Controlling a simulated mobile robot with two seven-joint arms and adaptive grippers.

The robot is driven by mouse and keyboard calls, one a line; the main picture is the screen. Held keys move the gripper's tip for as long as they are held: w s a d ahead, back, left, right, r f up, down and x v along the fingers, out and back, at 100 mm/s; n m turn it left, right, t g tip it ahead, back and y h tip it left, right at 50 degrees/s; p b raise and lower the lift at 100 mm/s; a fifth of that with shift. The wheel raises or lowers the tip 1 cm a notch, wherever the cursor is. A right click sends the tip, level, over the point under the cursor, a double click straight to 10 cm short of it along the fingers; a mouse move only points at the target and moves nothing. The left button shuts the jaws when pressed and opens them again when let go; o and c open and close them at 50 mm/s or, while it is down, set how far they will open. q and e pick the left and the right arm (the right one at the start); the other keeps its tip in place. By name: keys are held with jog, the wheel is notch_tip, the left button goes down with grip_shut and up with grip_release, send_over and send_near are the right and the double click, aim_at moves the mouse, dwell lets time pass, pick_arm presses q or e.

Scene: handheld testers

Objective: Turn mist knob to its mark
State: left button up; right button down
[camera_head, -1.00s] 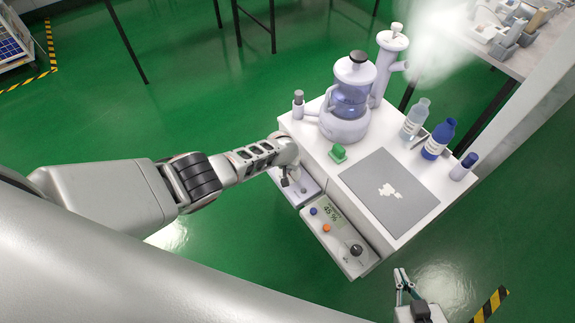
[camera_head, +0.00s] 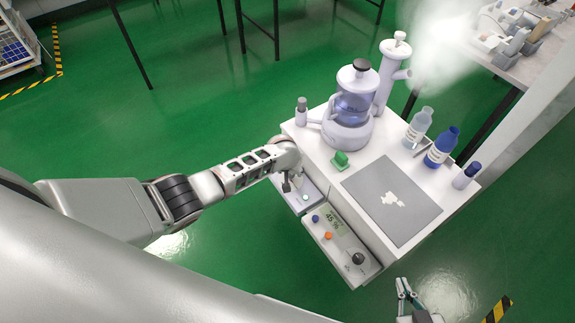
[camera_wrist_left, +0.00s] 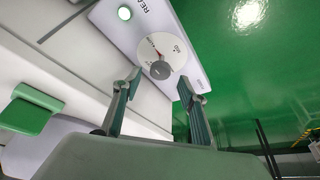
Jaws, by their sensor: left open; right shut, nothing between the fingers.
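In the left wrist view a grey round knob (camera_wrist_left: 160,70) sits on a white dial with a red mark, on a pale panel (camera_wrist_left: 187,68) with a lit green lamp. My left gripper (camera_wrist_left: 160,84) is open, its fingertips on either side of the knob; contact cannot be told. In the head view my left gripper (camera_head: 289,185) is at the upper front panel (camera_head: 311,193), largely hiding its knob. The lower panel (camera_head: 335,262) has a black knob (camera_head: 358,258), a display reading about 45 % and blue and orange buttons. My right gripper (camera_head: 403,288) is shut and empty.
A white cabinet (camera_head: 330,185) carries a humidifier-like device (camera_head: 347,130), a green block (camera_head: 340,160), bottles (camera_head: 440,145) and a grey mat (camera_head: 415,222). Open green floor lies left of the cabinet.

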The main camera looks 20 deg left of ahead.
pick_arm(q)
jog(key=v, duration=0.9)
dwell(0.5)
jog(key=s+d+f+m+t+h+p, duration=0.2)
jog(key=s+d+h+p, duration=0.15)
jog(key=s, duration=0.95)
jog(key=s+a+r+m+t+p, duration=0.1)
jog(key=s+a+r+m+t, duration=0.1)
jog(key=s+r, duration=0.2)
jog(key=s+a+r+m+t+p, duration=0.1)
jog(key=s+a+r+t, duration=0.1)
jog(key=s, duration=0.9)
notch_tip(320, 180, up, 2)
jog(key=shift+s+a+r+m, duration=0.15)
jog(key=shift+s+a+m, duration=0.1)
jog(key=shift+a+m, duration=0.2)
pick_arm(e)
jog(key=r, duration=0.2)
jog(key=a+r, duration=0.1)
jog(key=shift+s+r+m, duration=0.25)
jog(key=shift+s+m, duration=0.05)
jog(key=shift+w+a+r, duration=0.1)
jog(key=shift+w+r, duration=0.05)
jog(key=shift+r, duration=0.2)
jog(key=shift+f, duration=0.15)
